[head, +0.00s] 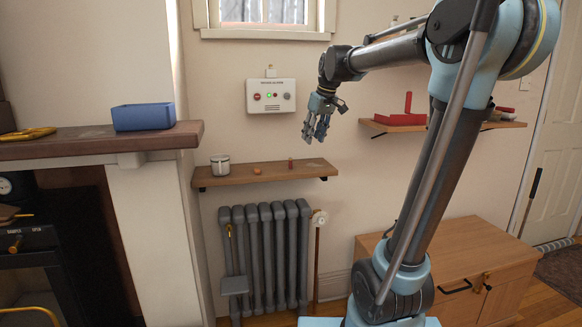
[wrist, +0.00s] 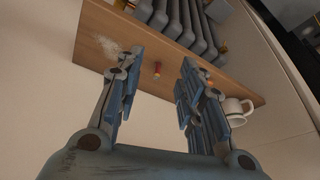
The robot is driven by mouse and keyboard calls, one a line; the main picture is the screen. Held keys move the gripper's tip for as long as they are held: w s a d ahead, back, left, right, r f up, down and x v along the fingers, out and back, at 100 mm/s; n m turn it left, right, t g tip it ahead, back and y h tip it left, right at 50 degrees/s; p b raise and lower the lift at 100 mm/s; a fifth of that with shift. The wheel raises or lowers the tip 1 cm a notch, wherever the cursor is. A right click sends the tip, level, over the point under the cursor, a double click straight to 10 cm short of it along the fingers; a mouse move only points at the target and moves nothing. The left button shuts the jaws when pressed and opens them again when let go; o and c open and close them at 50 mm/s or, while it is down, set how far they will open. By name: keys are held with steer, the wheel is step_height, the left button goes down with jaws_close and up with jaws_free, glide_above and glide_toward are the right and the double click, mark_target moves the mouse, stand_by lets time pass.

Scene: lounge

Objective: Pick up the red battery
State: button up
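The red battery (head: 290,163) is a small upright cylinder on the wooden wall shelf (head: 235,178), toward the shelf's right part. In the wrist view the battery (wrist: 157,69) shows in the gap between my fingers, red with a yellowish end, apart from both of them. My gripper (head: 316,130) hangs above and to the right of the battery in the head view. In the wrist view my gripper (wrist: 160,62) has its two fingers spread wide, with nothing held between them.
A white mug (head: 220,166) stands at the shelf's left end, with a small orange-brown item (head: 257,170) between it and the battery. A grey radiator (head: 265,250) is below. A white alarm box (head: 271,95) is on the wall above. Another shelf (head: 395,126) holds red things.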

mark_target(290, 159)
steer(key=w+a+r+n, duration=0.1)
steer(key=w+a+r, duration=0.2)
steer(key=w+a, duration=0.25)
steer(key=x, duration=1.7)
steer(key=shift+d, duration=0.15)
steer(key=shift+c, duration=0.2)
jaws_close()
